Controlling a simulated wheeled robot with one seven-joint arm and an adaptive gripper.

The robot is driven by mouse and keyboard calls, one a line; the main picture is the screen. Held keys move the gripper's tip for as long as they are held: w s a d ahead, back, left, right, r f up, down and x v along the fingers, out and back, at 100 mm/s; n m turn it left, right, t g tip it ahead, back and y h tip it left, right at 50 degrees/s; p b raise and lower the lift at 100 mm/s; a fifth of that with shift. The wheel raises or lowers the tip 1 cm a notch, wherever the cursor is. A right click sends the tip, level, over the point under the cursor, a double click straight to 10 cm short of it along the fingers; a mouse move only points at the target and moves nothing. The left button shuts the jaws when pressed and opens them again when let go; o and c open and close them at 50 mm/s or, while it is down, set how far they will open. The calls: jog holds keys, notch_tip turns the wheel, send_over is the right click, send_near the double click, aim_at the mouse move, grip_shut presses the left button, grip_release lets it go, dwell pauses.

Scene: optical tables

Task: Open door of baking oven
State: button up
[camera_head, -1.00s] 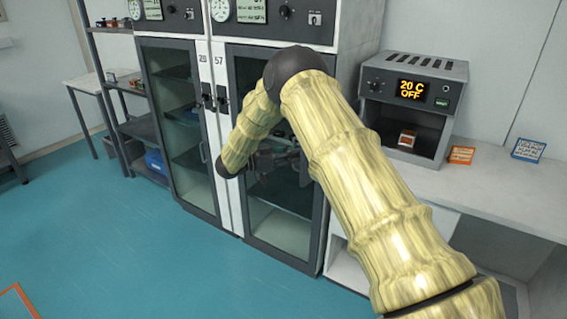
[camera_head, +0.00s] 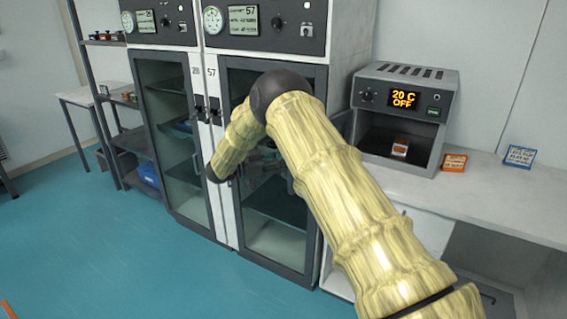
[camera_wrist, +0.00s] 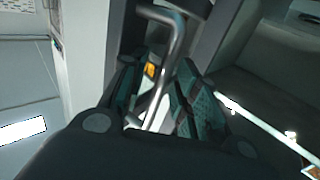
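The baking oven (camera_head: 410,85) is a small grey box on the bench, its display reading 20 C OFF. Its front is uncovered and a small orange-and-white item (camera_head: 400,147) sits inside. A grey panel (camera_head: 340,125), apparently its door, juts out at the left of the opening, mostly hidden behind my arm. In the wrist view, a bent metal handle (camera_wrist: 172,50) runs between the teal fingers of my gripper (camera_wrist: 155,100). The fingers look spread, with gaps beside the bar; firm contact does not show. In the head view my gripper (camera_head: 265,168) is partly hidden by my arm.
Tall glass-door cabinets, 28 (camera_head: 178,120) and 57 (camera_head: 272,222), stand close to my arm with doors shut. The white bench (camera_head: 480,195) holds an orange card (camera_head: 454,162) and a blue card (camera_head: 520,156). The floor (camera_head: 130,245) at left is clear.

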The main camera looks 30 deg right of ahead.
jog(key=shift+w+a, duration=0.1)
jog(key=shift+a, duration=0.1)
jog(key=v, duration=1.2)
jog(key=shift+f, duration=0.1)
